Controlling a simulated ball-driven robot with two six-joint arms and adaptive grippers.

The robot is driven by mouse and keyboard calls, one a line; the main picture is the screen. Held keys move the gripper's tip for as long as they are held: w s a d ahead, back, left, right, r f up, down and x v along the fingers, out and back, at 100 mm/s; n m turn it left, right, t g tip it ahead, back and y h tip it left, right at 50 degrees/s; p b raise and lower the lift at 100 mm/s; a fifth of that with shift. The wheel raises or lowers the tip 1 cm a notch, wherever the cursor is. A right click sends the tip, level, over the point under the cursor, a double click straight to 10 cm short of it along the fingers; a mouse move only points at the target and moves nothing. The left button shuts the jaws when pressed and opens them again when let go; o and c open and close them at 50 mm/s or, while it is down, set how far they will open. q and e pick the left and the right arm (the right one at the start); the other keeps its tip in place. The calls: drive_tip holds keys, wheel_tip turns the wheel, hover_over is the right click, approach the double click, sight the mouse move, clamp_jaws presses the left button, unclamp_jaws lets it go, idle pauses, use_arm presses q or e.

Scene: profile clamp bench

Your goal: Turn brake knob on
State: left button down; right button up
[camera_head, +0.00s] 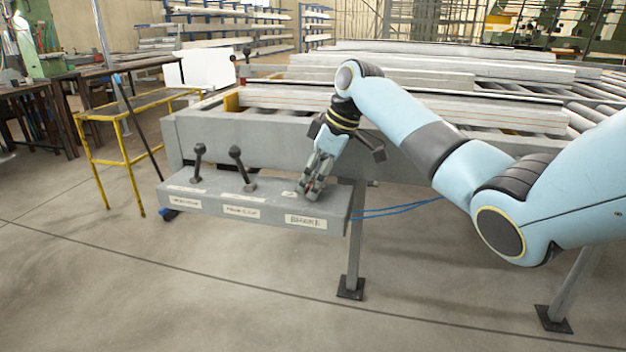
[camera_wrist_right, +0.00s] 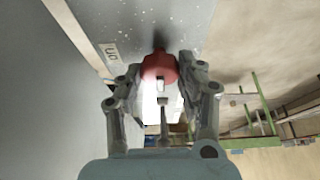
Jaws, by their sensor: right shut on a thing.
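The grey control box (camera_head: 250,205) is fixed at the front of the bench, with a "BRAKE" label (camera_head: 305,221) at its right end. In the wrist view the red brake knob (camera_wrist_right: 159,66) lies between the fingers of my right gripper (camera_wrist_right: 160,80), beside a small label reading "on" (camera_wrist_right: 110,52). In the head view my right gripper (camera_head: 312,190) points down onto the box above the brake label and hides most of the knob. Its fingers are closed around the knob. My left gripper is in neither view.
Two dark-knobbed levers, a left one (camera_head: 199,160) and a middle one (camera_head: 238,165), stand on the same box. The roller bench with long profiles (camera_head: 400,105) lies behind. A yellow frame (camera_head: 110,160) stands at the left. The floor in front is clear.

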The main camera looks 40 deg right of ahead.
drive_tip(key=shift+r+m+p, duration=0.15)
drive_tip(key=shift+m+p, duration=0.15)
drive_tip(key=shift+p, duration=0.3)
drive_tip(key=m+h+p, duration=0.2)
drive_tip(key=m+p, duration=0.3)
drive_tip(key=p, duration=0.2)
drive_tip(key=m+t+h+p, duration=0.1)
drive_tip(key=m+p, duration=0.3)
drive_tip(key=p, duration=0.3)
drive_tip(key=shift+a+r+m+h, duration=0.1)
drive_tip(key=shift+a+m+h, duration=0.05)
drive_tip(key=shift+m+h, duration=0.25)
drive_tip(key=shift+m+h+p, duration=0.4)
drive_tip(key=shift+m+p, duration=0.2)
drive_tip(key=shift+m, duration=0.3)
drive_tip(key=shift+m+g+h+p, duration=0.3)
drive_tip(key=shift+m, duration=0.6)
drive_tip(key=shift+f+m+g+h, duration=0.1)
drive_tip(key=shift+m+g+h, duration=0.15)
drive_tip(key=shift+m, duration=0.7)
drive_tip(key=shift+f+m+g+h, duration=0.15)
drive_tip(key=shift+m+h, duration=0.2)
drive_tip(key=shift+m, duration=0.6)
drive_tip(key=shift+w, duration=0.1)
drive_tip(key=o, duration=1.1)
